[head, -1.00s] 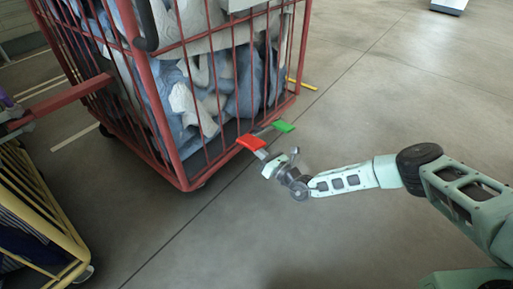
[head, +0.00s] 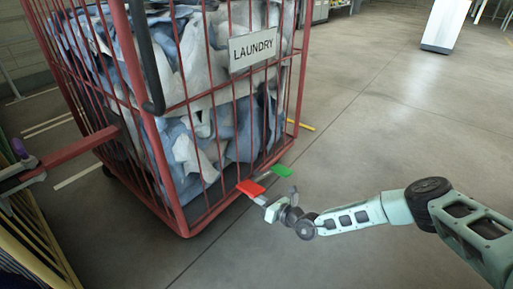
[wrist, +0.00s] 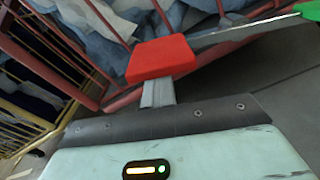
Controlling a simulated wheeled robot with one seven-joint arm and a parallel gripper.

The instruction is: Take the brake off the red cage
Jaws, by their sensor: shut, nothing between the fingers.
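The red cage (head: 178,226) stands at the left, filled with laundry, with a LAUNDRY sign (head: 253,50) on its side. Low at its near side are a red pedal (head: 250,188) and a green pedal (head: 281,171), joined by a grey bar. My gripper (head: 261,199) is shut and empty, its fingertips right at the red pedal's near edge. In the wrist view, the red pedal (wrist: 162,58) lies straight beyond my shut fingers (wrist: 158,93); I cannot tell whether they touch. The green pedal (wrist: 308,10) is at the upper right there.
A yellow cage (wrist: 20,118) stands at the left in the wrist view. A red bar (head: 80,148) sticks out left from the red cage. A white stand (head: 444,25) is far off at the upper right. The floor right of the cage is clear.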

